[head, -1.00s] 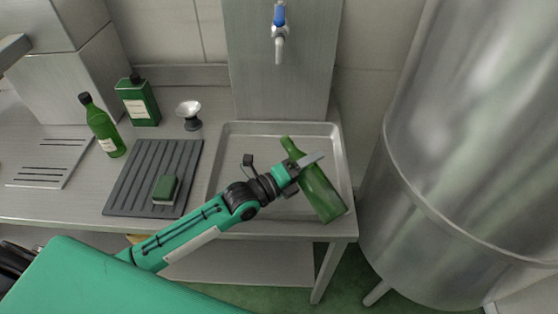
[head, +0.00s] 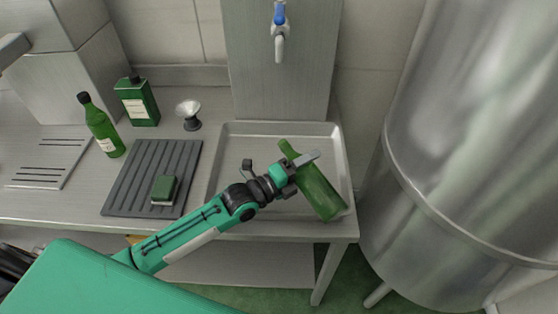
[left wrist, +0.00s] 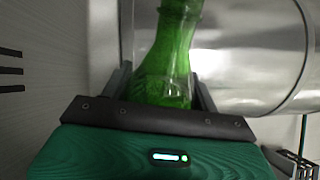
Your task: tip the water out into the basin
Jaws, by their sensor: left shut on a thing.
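A green glass bottle (head: 318,190) is held by my left gripper (head: 300,168) over the shallow metal basin (head: 232,150). The bottle is tilted, with its narrow neck toward the upper left and its wide end toward the lower right in the head view. The left gripper is shut around it near the neck. In the left wrist view the green bottle (left wrist: 168,65) stands between the two fingers. Whether water is in it or flowing out cannot be told. My right gripper is not in view.
A tap with a blue handle (head: 280,30) is above the basin. To the left are a ribbed dark mat (head: 140,180) with a green sponge (head: 164,189), a green bottle (head: 100,125), a square green bottle (head: 137,101) and a small funnel-like item (head: 189,113). A large steel tank (head: 460,150) stands right.

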